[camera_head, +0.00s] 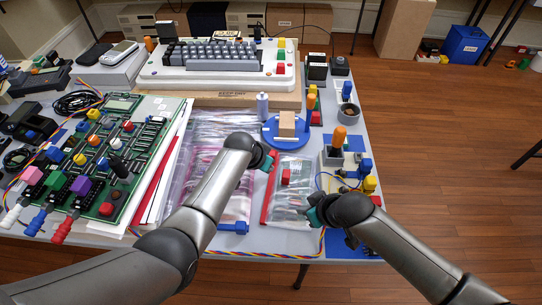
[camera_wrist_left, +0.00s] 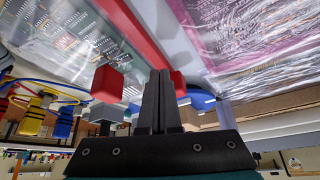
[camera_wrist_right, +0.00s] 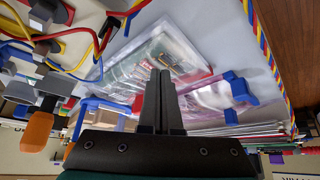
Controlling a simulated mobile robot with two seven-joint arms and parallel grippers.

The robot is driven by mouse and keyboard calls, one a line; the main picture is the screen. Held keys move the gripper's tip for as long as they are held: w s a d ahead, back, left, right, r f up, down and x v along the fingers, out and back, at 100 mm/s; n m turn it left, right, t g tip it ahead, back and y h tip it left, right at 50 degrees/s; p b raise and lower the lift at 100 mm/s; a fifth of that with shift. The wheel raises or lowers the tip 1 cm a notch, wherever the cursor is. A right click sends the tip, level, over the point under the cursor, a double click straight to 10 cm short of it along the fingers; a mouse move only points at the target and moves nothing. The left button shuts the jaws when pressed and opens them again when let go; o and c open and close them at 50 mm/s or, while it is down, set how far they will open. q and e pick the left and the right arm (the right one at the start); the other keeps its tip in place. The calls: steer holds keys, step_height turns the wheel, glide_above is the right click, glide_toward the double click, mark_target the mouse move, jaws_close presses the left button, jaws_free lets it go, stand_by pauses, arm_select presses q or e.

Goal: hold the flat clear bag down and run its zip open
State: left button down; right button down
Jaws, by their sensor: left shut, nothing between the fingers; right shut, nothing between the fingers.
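The flat clear bag (camera_head: 290,208) lies on the table with a circuit board inside and a red strip (camera_head: 269,192) along its left edge. A red block (camera_head: 286,177) stands at its upper part; it also shows in the left wrist view (camera_wrist_left: 107,84). My left gripper (camera_head: 271,160) is shut and empty by the strip's far end, beside the red block. My right gripper (camera_head: 309,212) is shut and empty near the bag's right side; whether it touches the bag is unclear. The bag also shows in the right wrist view (camera_wrist_right: 152,58).
A larger pink-tinted bag (camera_head: 181,186) with a blue clip (camera_head: 233,228) lies left. A blue round stand (camera_head: 270,133) with a tan block is behind. An orange-knobbed device (camera_head: 338,137), coloured blocks and wires crowd the right. A circuit board (camera_head: 125,150) fills the left.

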arm_select(q)
step_height(320, 180, up, 5)
steer(key=shift+r, duration=0.1)
stand_by(0.5)
